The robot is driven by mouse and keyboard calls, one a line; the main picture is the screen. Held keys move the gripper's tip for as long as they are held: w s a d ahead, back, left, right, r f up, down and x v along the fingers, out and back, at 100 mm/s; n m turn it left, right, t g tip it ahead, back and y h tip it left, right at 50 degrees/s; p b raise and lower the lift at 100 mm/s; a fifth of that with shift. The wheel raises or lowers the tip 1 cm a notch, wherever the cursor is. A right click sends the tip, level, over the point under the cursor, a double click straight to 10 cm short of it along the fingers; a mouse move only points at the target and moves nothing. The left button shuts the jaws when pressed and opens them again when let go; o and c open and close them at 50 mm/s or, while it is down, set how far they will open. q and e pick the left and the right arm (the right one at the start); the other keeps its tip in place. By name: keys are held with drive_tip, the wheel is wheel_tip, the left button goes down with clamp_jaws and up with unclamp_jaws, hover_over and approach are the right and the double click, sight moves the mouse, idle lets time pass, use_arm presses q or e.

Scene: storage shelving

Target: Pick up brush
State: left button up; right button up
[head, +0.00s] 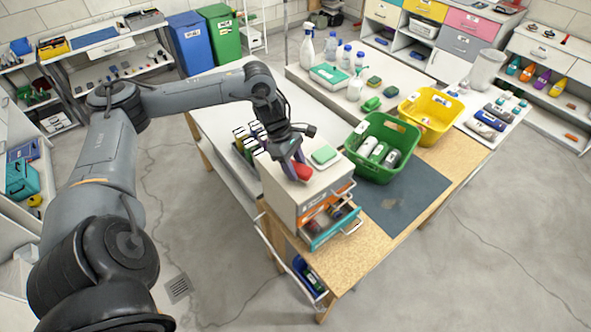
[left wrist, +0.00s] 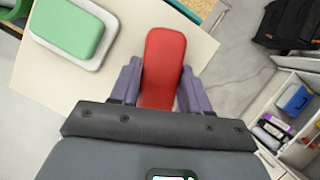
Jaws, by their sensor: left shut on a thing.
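My left gripper (head: 296,168) is over the top of the white drawer cabinet (head: 288,199). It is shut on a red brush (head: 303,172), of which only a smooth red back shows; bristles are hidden. In the left wrist view the brush (left wrist: 164,62) lies between the two purple fingers of the left gripper (left wrist: 161,88) and sticks out past their tips. I cannot tell whether the brush touches the cabinet top. My right gripper is not in view.
A green sponge on a white base (head: 325,154) lies on the cabinet beside the brush. The cabinet's lower teal drawer (head: 331,229) is open with items inside. A green basket (head: 383,147) and yellow basket (head: 431,115) stand to the right. The dark mat (head: 405,200) is clear.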

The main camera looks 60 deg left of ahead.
sight(306, 173)
use_arm(q)
wheel_tip(306, 173, up, 3)
drive_tip(key=shift+w+d+f+b, duration=0.1)
drive_tip(key=shift+d+b, duration=0.05)
drive_tip(key=shift+b, duration=0.3)
drive_tip(key=shift+w+d+r, duration=0.15)
drive_tip(key=shift+d+r, duration=0.15)
drive_tip(key=shift+d, duration=0.2)
drive_tip(key=shift+w+d+r, duration=0.1)
drive_tip(key=shift+d+r, duration=0.15)
drive_tip(key=shift+d, duration=0.25)
drive_tip(key=shift+w+d+r+m+p, duration=0.3)
drive_tip(key=shift+w+d+r+p, duration=1.35)
drive_tip(key=shift+d, duration=2.05)
drive_tip(key=shift+w+d+r+m+p, duration=0.3)
drive_tip(key=shift+w+d+r+p, duration=0.5)
drive_tip(key=shift+d+r, duration=2.2)
drive_tip(key=d+f+n+t+y+p, duration=0.1)
drive_tip(key=d+f+n, duration=0.25)
drive_tip(key=d, duration=0.45)
drive_tip(key=d+f+n+t+y+p, duration=0.1)
drive_tip(key=d+f+n, duration=0.2)
drive_tip(key=d+f, duration=0.3)
wheel_tip(306, 173, down, 6)
drive_tip(key=a+m+g+y, duration=0.2)
drive_tip(key=m+g, duration=0.7)
drive_tip(key=m, duration=2.1)
drive_tip(key=shift+s, duration=0.35)
